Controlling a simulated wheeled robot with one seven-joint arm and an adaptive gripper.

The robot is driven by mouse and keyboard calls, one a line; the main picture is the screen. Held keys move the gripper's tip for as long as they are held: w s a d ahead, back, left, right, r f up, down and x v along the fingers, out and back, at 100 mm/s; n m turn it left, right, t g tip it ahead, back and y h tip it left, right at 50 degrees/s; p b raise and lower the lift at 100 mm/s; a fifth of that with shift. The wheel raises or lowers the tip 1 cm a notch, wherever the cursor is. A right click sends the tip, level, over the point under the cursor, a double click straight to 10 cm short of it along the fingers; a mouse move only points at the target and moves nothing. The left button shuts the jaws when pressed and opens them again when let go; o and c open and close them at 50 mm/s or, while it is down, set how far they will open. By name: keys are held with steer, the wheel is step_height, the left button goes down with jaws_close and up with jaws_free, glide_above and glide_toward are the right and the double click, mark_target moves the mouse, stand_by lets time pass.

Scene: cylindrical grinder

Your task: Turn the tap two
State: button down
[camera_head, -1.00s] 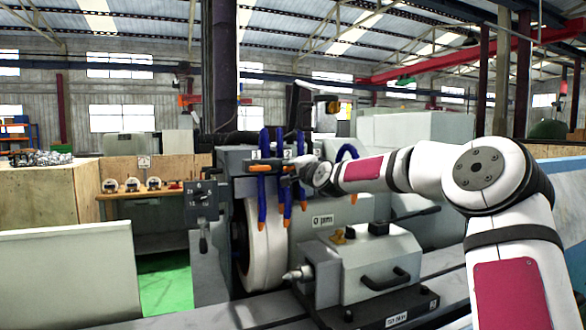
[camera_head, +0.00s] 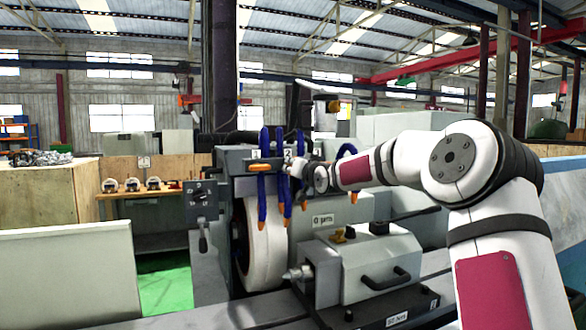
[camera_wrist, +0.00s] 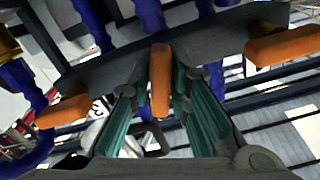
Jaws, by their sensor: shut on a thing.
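Tap two is the middle orange handle (camera_wrist: 160,66) on a dark bar in the wrist view. It lies between the fingers of my gripper (camera_wrist: 160,97), which is shut on it. This handle points across the bar, while the outer orange handles, at left (camera_wrist: 62,110) and right (camera_wrist: 283,47), lie roughly along it. In the head view my gripper (camera_head: 297,168) is at the hose manifold beside the label "2" (camera_head: 288,154). There the middle handle is mostly hidden by my gripper. The left orange handle (camera_head: 260,167) shows clearly.
Blue coolant hoses (camera_head: 263,205) with orange tips hang from the manifold, close to my gripper. The white grinding wheel (camera_head: 264,245) is below them. A grey headstock block (camera_head: 365,260) with a black handle stands lower right. A control box with a lever (camera_head: 201,200) is at left.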

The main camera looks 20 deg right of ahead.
steer(key=shift+n, duration=1.9)
steer(key=c, duration=1.6)
jaws_free()
steer(key=shift+a, duration=0.1)
steer(key=shift+s, duration=0.1)
steer(key=s, duration=1.1)
steer(key=shift+s, duration=0.4)
